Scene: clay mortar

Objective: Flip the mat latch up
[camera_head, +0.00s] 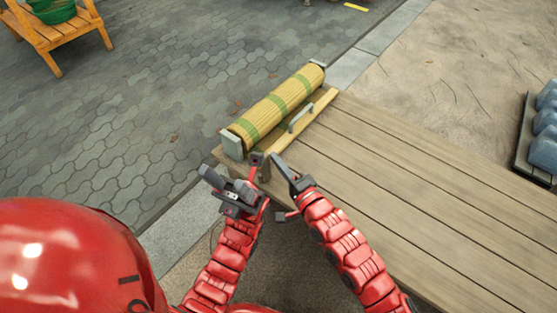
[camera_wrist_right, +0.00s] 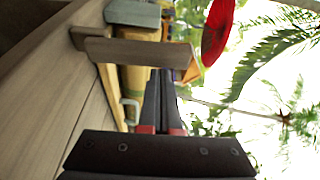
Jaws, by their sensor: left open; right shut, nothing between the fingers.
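The rolled yellow mat with green bands (camera_head: 280,104) lies along the far left edge of the wooden deck, between grey end brackets. A small brown wooden piece, apparently the latch (camera_head: 264,169), stands upright at the deck's near corner, by the mat's near end. In the right wrist view a wooden bar, apparently the same latch (camera_wrist_right: 138,52), lies across the picture just beyond my fingertips. My right gripper (camera_head: 279,161) is shut and empty, close beside the latch; contact cannot be told. My left gripper (camera_head: 229,181) is open and empty, left of the latch, off the deck edge.
A wooden strip with a grey handle (camera_head: 300,118) runs beside the mat. The deck's planks (camera_head: 420,190) are clear to the right. Blue-grey rounded objects (camera_head: 545,130) sit at the far right. A wooden chair (camera_head: 55,35) with a green basket stands at upper left.

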